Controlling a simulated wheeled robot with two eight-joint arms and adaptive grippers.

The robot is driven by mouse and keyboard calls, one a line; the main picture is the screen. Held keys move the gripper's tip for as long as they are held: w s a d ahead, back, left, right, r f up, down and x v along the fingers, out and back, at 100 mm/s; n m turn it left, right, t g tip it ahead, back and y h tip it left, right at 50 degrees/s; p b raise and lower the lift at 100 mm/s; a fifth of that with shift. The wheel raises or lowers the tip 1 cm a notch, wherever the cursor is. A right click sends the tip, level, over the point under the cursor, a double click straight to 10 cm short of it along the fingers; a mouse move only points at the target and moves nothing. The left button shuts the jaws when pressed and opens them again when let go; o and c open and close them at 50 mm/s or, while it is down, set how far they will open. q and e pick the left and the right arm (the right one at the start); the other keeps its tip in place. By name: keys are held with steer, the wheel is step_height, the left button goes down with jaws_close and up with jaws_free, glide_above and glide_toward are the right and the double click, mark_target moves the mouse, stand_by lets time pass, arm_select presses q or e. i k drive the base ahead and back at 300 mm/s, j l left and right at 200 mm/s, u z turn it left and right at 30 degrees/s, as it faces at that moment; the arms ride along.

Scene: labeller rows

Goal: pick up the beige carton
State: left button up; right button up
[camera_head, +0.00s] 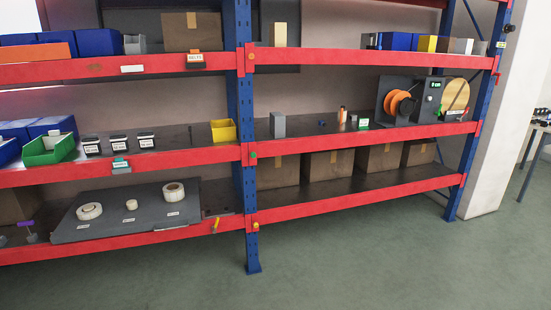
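A small upright beige carton (280,34) stands on the upper shelf, just right of the blue rack post. It is narrow and taller than wide, with nothing touching it that I can see. Neither of my grippers is in view, so I see nothing held.
The upper shelf (330,62) is clear right of the carton up to several bins. The blue post (245,130) rises left of it. A brown box (191,31) is beyond the post. A grey block (277,125) and an orange spool (400,105) are below. The green floor is clear.

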mark_target(277, 31)
steer(key=i, duration=2.55)
